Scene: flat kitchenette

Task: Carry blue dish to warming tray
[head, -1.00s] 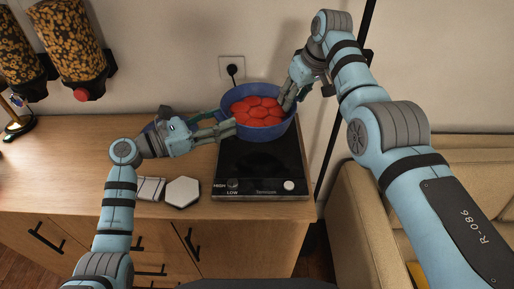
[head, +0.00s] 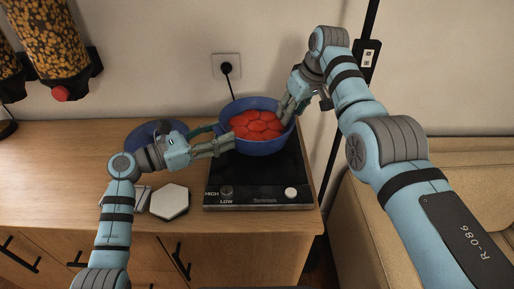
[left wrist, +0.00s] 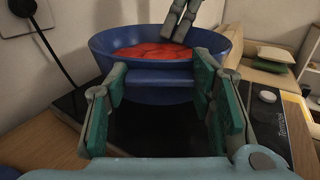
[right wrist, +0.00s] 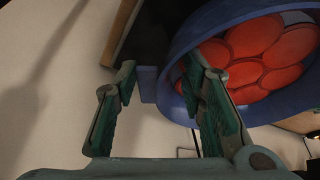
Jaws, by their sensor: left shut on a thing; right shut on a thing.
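The blue dish (head: 257,148) is a round two-handled pan holding several red slices. It is over the back part of the black warming tray (head: 240,178); I cannot tell whether it touches the tray. My left gripper (head: 228,146) is shut on its left handle, which shows between the fingers in the left wrist view (left wrist: 158,77). My right gripper (head: 287,108) is shut on the opposite handle, seen between the fingers in the right wrist view (right wrist: 147,84). The dish looks about level. The tray's front knobs (head: 291,193) are uncovered.
A white hexagonal piece (head: 169,202) lies on the wooden counter (head: 60,160) left of the tray. Another blue round item (head: 143,134) is partly hidden behind my left gripper. Dispensers (head: 58,50) hang at the left. A beige sofa (head: 450,210) stands at the right.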

